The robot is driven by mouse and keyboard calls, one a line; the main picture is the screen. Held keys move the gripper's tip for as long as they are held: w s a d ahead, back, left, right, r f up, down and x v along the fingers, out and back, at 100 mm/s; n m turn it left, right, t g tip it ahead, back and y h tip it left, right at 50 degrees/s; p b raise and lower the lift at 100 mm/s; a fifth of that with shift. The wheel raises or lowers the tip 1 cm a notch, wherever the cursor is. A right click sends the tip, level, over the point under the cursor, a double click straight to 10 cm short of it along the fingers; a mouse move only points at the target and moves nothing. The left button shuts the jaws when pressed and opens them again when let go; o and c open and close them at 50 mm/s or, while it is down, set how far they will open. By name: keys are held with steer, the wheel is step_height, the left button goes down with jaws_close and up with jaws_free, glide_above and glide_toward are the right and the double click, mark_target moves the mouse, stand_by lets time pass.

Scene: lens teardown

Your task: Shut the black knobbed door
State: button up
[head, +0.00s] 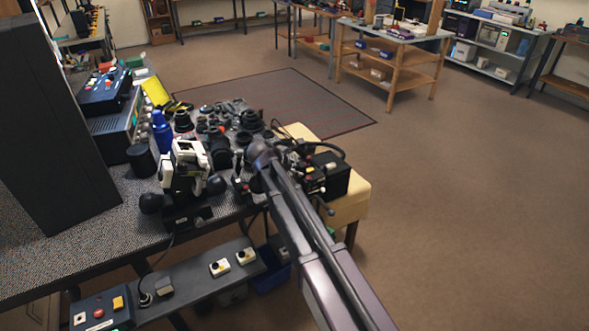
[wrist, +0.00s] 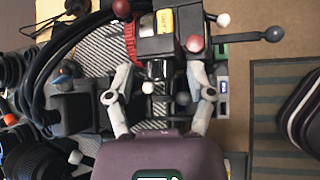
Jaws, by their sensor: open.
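My gripper (wrist: 159,75) is open in the wrist view, its two pale fingers spread apart. A small dark part (wrist: 158,70) lies between the fingertips; I cannot tell whether they touch it. Just beyond stands a black box (wrist: 150,47) with a yellow label and a red ball knob (wrist: 195,43). A rod with a black ball knob (wrist: 272,33) sticks out to its right. I cannot tell which black part is the knobbed door, or whether it stands open. In the head view, a black device (head: 335,175) sits beside my arm; my gripper cannot be made out there.
Thick black cables (wrist: 50,65) loop left of the gripper. A cream-topped stand (head: 350,200) is under the black device. Lens parts, a white-and-black instrument (head: 187,165) and a tall black panel (head: 50,120) crowd the bench. Open floor (head: 450,200) lies to the right.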

steer(key=shift+c, duration=0.2)
steer(key=shift+a, duration=0.1)
jaws_close()
